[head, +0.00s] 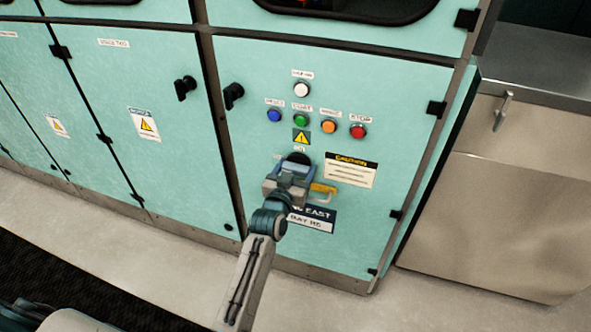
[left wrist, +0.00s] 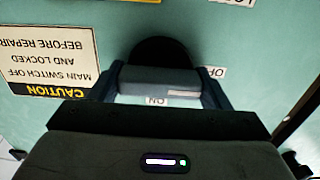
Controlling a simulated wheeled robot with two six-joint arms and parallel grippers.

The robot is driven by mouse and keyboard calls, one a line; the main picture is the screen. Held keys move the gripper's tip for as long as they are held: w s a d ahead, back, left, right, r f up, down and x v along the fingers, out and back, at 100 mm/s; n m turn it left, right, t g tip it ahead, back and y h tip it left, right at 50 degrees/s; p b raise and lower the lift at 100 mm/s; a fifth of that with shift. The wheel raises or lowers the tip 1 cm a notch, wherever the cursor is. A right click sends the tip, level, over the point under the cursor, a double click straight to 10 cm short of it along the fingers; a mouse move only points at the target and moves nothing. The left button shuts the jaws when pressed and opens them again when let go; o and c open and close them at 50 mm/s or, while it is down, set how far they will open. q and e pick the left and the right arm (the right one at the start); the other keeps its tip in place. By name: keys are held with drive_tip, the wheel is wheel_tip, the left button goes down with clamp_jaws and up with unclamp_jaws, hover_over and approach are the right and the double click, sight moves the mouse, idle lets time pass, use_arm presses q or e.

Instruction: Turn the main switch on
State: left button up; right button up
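The main switch is a rotary switch with a black round base (head: 297,158), low on the right-hand turquoise door; the base also shows in the left wrist view (left wrist: 158,52). Its grey handle (left wrist: 150,80) lies crosswise, and its white mark is at the end by the OFF label (left wrist: 216,72). The ON label (left wrist: 157,101) is beyond the handle's side. My left gripper (head: 292,172) is at the switch, its fingers at both ends of the handle with no clear gap. It hides most of the switch in the head view. My right gripper is out of view.
Several push buttons, including a red one (head: 358,131), sit above. Black door latches (head: 233,94) are to the left. The floor (head: 130,230) in front is clear.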

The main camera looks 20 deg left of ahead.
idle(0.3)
use_arm(q)
drive_tip(key=shift+m, duration=2)
drive_tip(key=m, duration=0.3)
drive_tip(key=shift+m, duration=0.3)
drive_tip(key=m, duration=0.2)
drive_tip(key=shift+m, duration=1.3)
drive_tip(key=m+b, duration=0.1)
drive_tip(key=m, duration=0.3)
drive_tip(key=shift+m, duration=0.9)
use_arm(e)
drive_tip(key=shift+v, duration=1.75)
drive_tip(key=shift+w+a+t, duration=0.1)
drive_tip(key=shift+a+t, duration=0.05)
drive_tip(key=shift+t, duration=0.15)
